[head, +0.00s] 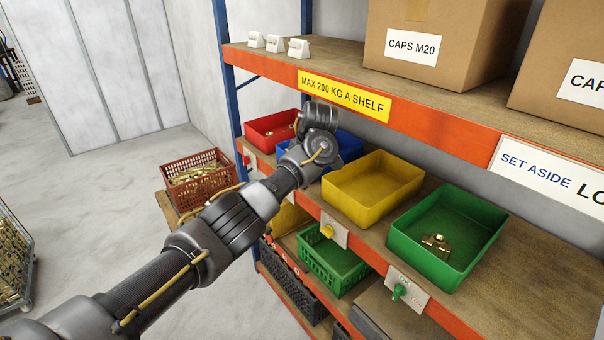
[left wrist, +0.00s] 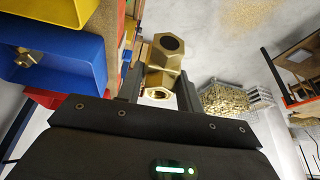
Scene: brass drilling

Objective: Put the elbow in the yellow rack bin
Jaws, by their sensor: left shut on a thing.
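The brass elbow (left wrist: 166,50) shows in the left wrist view, with a hexagonal open end turned toward the camera. My left gripper (left wrist: 160,78) is shut on it, with one dark finger on either side. In the head view my left arm reaches to the rack, and its wrist hides the jaws and the elbow. The yellow rack bin (head: 372,196) stands on the middle shelf, just right of my wrist. Its visible inside is empty. Part of a yellow bin also shows at the top left of the left wrist view (left wrist: 62,10). My right gripper is in neither view.
A blue bin (left wrist: 52,62) with a brass piece and a red bin (head: 264,133) stand left of the yellow bin. A green bin (head: 402,240) holding a brass fitting (head: 436,243) stands right. The upper shelf edge (head: 440,135) runs above. A red crate (head: 210,180) stands left.

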